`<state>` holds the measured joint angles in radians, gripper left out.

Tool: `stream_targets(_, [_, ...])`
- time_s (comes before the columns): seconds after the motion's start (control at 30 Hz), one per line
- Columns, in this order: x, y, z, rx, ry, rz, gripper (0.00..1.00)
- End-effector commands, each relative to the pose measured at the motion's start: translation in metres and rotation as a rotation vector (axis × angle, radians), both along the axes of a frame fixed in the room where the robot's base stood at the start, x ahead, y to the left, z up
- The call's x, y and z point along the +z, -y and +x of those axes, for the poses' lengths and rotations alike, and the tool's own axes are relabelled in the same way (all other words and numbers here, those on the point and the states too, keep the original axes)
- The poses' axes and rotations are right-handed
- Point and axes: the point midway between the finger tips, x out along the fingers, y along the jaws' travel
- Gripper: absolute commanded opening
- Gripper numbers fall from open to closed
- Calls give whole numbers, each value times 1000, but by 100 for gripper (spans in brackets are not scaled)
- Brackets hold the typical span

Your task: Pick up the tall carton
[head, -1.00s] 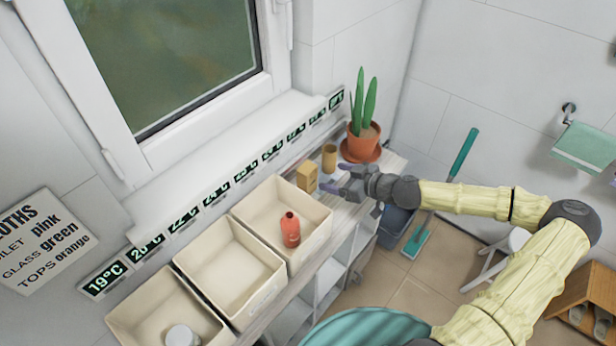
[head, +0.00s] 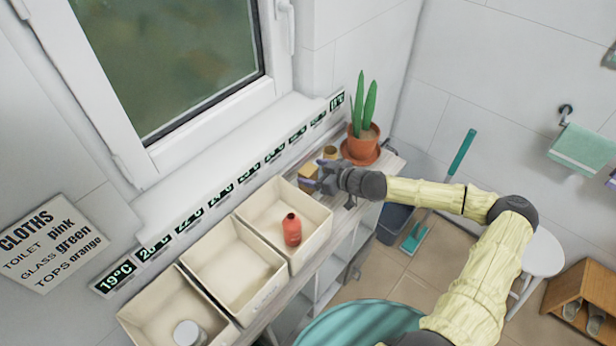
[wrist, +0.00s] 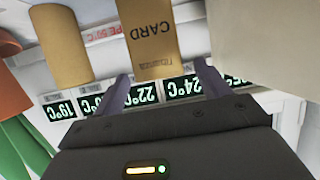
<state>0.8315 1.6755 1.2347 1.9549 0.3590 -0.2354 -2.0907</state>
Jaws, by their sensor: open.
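The tall carton is a tan box (head: 306,180) on the shelf top, just past the right-hand bin and partly hidden by my gripper in the head view. In the wrist view the carton (wrist: 150,42) shows the upside-down word CARD. My gripper (head: 321,176) is open and empty, right beside the carton. In the wrist view, my gripper's two fingers (wrist: 162,74) point towards the carton, which appears in the gap between them, closer to the left finger. I cannot tell whether the fingertips reach past its near face.
A tan cylinder (head: 330,153) stands close behind the carton, also in the wrist view (wrist: 62,45). A potted plant (head: 362,148) is at the shelf's far end. The nearest bin (head: 318,232) holds a red bottle (head: 291,230). Temperature labels (head: 220,192) line the wall side.

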Motion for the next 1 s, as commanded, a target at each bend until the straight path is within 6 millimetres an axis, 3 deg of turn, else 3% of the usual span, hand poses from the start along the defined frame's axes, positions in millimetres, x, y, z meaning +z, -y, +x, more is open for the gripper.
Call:
stream_targets(0.13, [-4,-10,6,2,-1,0,75])
stream_targets(0.67, [-5,-10,6,1,0,-1,75])
stream_targets(0.93, [-5,-10,6,1,0,-1,22])
stream_targets(1.0, [-5,-10,6,1,0,-1,17])
